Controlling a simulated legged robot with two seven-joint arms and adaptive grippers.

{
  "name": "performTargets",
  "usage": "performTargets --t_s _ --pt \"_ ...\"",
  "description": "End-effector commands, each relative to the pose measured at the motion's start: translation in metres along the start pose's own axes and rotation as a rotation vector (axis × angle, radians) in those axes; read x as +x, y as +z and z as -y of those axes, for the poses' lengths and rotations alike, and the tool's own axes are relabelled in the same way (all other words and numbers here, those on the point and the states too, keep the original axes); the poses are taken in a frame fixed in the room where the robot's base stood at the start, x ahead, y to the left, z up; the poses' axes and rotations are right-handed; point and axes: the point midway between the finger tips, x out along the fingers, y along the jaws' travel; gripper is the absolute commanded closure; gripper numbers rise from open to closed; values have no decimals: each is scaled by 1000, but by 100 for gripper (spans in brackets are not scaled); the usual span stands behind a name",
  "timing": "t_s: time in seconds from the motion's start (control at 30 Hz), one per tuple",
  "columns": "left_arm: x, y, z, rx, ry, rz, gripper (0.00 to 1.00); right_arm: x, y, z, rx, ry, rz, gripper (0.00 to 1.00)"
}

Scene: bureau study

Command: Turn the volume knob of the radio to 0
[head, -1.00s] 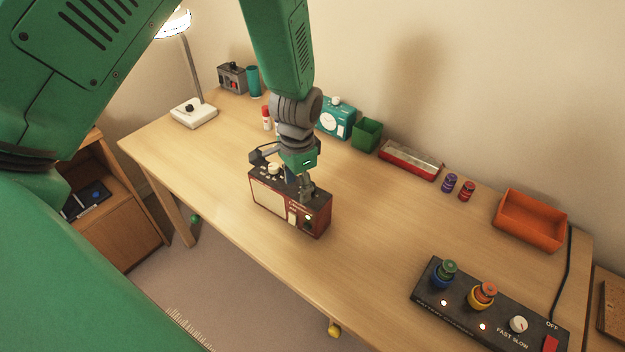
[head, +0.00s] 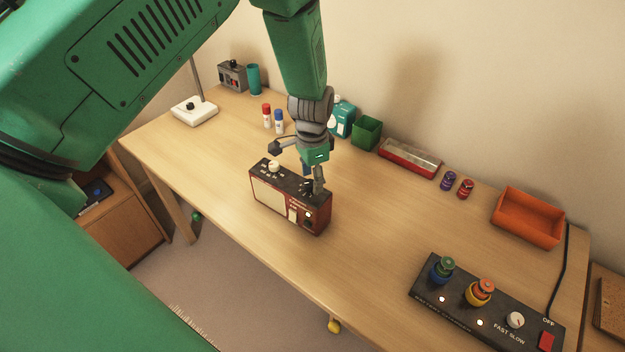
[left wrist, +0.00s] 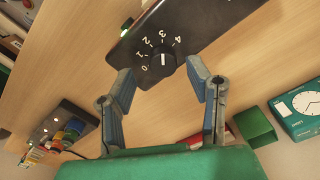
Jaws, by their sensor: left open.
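The red radio (head: 266,195), with a cream speaker front and dark top, stands upright on the desk. The left wrist view shows its dark top panel (left wrist: 190,22) and the black volume knob (left wrist: 167,62), numbered 0 to 4 around one side. The knob's white line seems to point near 3. My left gripper (head: 297,168) is open above the radio's right end. In the left wrist view my left gripper's fingers (left wrist: 160,76) are spread either side of the knob, apparently not touching it. In the head view the fingers partly hide the knob. My right gripper is not in view.
A white knob (head: 274,166) is on the radio's other end. Behind stand two small bottles (head: 272,120), a teal clock (head: 341,120) and a green box (head: 366,132). A black control panel (head: 460,312) lies at front right. Desk around the radio is clear.

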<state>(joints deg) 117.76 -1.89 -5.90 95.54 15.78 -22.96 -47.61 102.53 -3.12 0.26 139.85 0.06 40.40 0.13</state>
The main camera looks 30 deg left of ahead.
Motion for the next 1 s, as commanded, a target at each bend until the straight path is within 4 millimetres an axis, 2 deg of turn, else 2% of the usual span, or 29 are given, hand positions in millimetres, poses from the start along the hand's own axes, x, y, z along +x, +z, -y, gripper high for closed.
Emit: performTargets --t_s 0.2,0.47,0.57,0.6,1.0 --pt "16 1 2 -2 1 -1 54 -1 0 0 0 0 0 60" --pt "16 1 1 -2 0 0 54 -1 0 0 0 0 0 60" --pt "16 0 0 -1 -1 0 86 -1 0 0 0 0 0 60" --pt "16 0 0 -1 -1 0 100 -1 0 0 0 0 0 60" --pt "15 0 1 -5 -1 -2 100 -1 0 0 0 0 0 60"
